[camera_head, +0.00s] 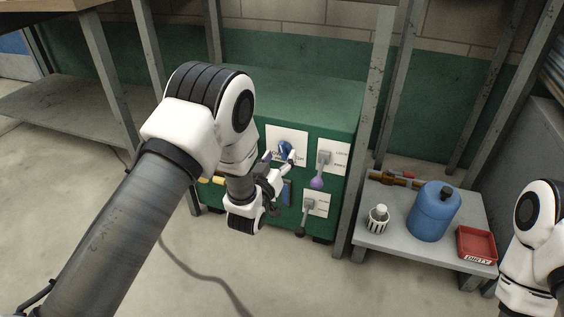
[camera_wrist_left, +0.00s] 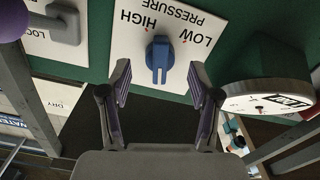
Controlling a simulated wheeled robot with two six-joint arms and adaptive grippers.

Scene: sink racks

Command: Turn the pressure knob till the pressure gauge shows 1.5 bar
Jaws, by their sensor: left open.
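The blue pressure knob (camera_head: 285,149) sits on a white plate on the front of the green cabinet. In the left wrist view, the knob (camera_wrist_left: 160,57) is on the plate marked LOW, HIGH and PRESSURE, lettering upside down. Its bar runs roughly up and down in that picture. My left gripper (camera_head: 279,160) is in front of the knob; in the wrist view its open fingers (camera_wrist_left: 158,80) are on either side of the knob, apart from it. A round body with a pale, slanted face (camera_wrist_left: 280,97) is at the right; I cannot read a pressure on it. My right gripper is out of view.
Levers with a purple end (camera_head: 317,183) and a dark end (camera_head: 301,231) stick out right of my gripper. A metal post (camera_head: 366,150) stands beside the cabinet. A low shelf holds a blue jug (camera_head: 433,212), a striped cup (camera_head: 377,220) and a red tray (camera_head: 476,232).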

